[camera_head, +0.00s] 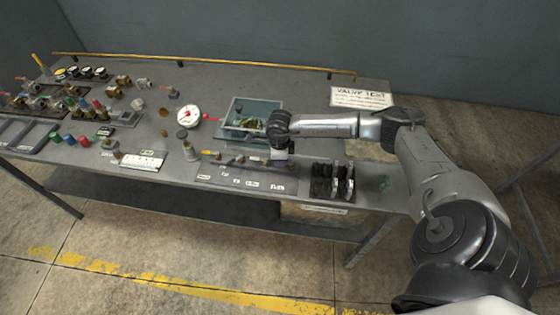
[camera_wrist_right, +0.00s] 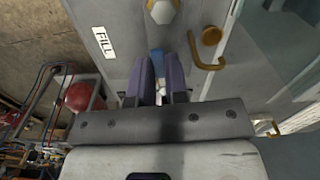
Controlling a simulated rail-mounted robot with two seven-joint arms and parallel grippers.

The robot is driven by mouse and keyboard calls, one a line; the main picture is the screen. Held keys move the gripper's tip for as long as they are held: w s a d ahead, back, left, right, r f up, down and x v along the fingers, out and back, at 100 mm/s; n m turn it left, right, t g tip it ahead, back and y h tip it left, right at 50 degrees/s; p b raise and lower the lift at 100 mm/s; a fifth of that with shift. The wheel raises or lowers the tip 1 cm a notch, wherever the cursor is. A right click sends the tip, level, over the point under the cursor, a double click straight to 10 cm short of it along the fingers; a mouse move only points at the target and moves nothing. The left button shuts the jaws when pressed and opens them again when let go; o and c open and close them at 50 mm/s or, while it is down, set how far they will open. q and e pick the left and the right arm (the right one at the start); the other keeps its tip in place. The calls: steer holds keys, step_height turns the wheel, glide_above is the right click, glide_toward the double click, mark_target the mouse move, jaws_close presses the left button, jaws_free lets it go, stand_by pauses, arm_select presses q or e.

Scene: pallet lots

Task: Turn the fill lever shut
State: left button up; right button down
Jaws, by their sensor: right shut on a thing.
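My right gripper (camera_head: 279,152) is at the front right corner of the teal open-topped tank (camera_head: 262,106) on the bench. In the right wrist view, its two fingers (camera_wrist_right: 161,82) are shut on a narrow blue piece, the fill lever (camera_wrist_right: 155,60). A white FILL label (camera_wrist_right: 103,42) is on the grey surface to its left. The fingers hide most of the lever, so its angle is hard to tell. My left gripper is not in view.
A brass hook-shaped fitting (camera_wrist_right: 209,38) is right of the fingers. A white dial (camera_head: 188,117) stands left of the tank. A panel with small levers (camera_head: 236,179) and a black rack (camera_head: 333,181) lie in front. A VALVE TEST sign (camera_head: 360,97) is behind my forearm.

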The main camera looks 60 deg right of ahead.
steer(key=shift+w+d+m, duration=0.1)
steer(key=shift+d+m, duration=0.15)
steer(key=shift+m, duration=0.45)
steer(key=c, duration=1.1)
jaws_free()
